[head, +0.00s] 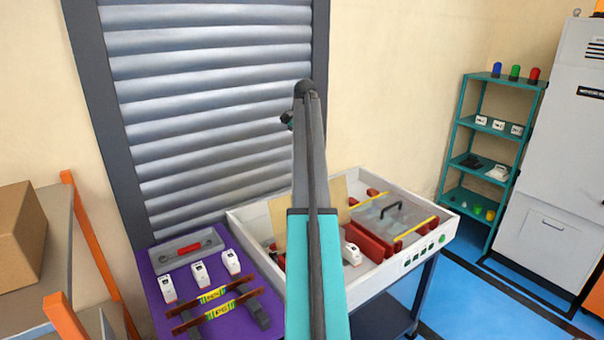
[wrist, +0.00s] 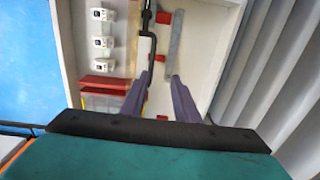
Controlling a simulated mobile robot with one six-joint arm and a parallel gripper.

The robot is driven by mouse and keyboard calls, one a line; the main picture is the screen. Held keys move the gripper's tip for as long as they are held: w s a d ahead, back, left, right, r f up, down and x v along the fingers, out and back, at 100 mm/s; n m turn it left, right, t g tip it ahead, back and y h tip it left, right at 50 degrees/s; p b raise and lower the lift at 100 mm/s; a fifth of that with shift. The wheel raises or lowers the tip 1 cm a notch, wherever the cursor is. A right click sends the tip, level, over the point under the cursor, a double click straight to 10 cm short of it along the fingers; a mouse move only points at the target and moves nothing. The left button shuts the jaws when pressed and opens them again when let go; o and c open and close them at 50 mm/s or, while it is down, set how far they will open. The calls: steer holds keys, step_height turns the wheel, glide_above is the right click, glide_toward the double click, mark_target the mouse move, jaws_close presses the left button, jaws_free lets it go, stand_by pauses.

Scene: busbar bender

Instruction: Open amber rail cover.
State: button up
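The amber cover (head: 279,222) shows in the head view as a tan, see-through-looking panel on both sides of my arm. It appears to stand raised in the white bench tray, its middle hidden by my arm. In the wrist view, a brown strip (wrist: 133,40) looks like this panel seen nearly edge-on, with a black bar handle (wrist: 151,48) beside it. My gripper (wrist: 161,76) has its two purple fingers apart, with nothing clearly between them. The handle is close to the left fingertip; I cannot tell whether they touch. In the head view my gripper is hidden.
A grey clear cover (head: 380,215) with a black handle lies over red blocks at the tray's right. White breakers (wrist: 102,42) stand in the tray. A purple table (head: 155,290) holds breakers and busbars at left. A shutter (head: 205,90) rises behind. Blue floor is free at right.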

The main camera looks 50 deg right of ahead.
step_height(320, 180, up, 2)
steer(key=shift+s+r, duration=0.1)
stand_by(0.7)
